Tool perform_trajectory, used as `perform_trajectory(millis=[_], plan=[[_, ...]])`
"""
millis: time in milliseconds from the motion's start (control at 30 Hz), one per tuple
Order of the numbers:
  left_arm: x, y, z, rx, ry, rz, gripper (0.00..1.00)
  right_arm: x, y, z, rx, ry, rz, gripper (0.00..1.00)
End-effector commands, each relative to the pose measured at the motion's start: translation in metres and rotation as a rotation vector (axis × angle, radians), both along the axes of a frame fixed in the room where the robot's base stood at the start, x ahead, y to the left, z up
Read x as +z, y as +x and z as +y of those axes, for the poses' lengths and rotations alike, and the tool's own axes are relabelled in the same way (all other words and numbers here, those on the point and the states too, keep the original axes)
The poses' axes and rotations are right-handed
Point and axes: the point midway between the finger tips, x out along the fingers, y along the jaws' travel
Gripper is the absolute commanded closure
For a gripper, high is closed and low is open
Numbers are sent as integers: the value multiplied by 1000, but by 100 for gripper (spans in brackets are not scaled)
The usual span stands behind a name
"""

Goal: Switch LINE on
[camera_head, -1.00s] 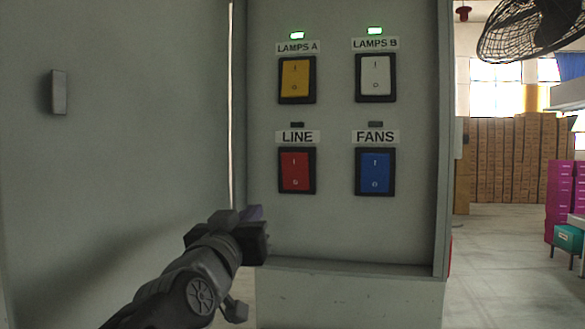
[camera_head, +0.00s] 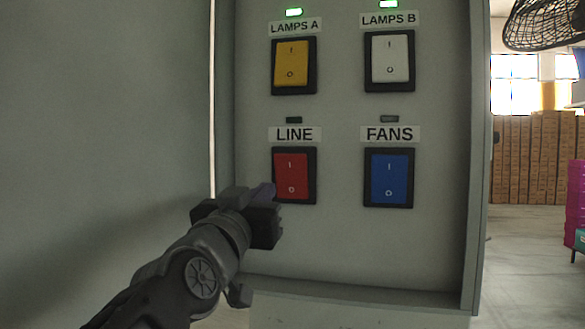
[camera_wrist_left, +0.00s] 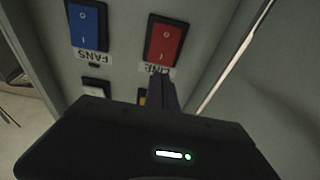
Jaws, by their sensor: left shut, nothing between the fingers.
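The red LINE switch (camera_head: 291,172) sits in a black frame at the lower left of the grey panel, under its LINE label (camera_head: 295,134). The small lamp above it (camera_head: 294,120) is dark. The red switch also shows in the left wrist view (camera_wrist_left: 166,42), upside down. My left gripper (camera_head: 268,192) is shut and empty. In the head view its tip overlaps the lower left corner of the switch frame; I cannot tell whether it touches. In the left wrist view the fingers (camera_wrist_left: 160,92) point toward the LINE label and switch. My right gripper is not in view.
The yellow LAMPS A switch (camera_head: 292,62) and white LAMPS B switch (camera_head: 390,58) have lit green lamps. The blue FANS switch (camera_head: 389,178) is right of LINE, its lamp (camera_head: 389,119) dark. A ledge (camera_head: 350,290) juts out below the panel. Stacked boxes (camera_head: 535,155) stand far right.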

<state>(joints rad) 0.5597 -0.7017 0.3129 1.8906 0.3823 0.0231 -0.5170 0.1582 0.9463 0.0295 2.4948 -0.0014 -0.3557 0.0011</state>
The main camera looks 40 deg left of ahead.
Motion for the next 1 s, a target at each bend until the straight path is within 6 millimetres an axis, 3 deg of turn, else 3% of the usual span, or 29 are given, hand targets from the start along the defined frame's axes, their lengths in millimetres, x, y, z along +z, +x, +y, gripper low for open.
perform_trajectory(millis=[467, 667, 1000], plan=[[2, 8, 3, -1, -1, 2, 100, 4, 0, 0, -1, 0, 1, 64], [10, 32, 12, 0, -3, 3, 100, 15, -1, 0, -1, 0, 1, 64], [25, 95, 33, -2, -4, 2, 100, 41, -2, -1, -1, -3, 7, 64]])
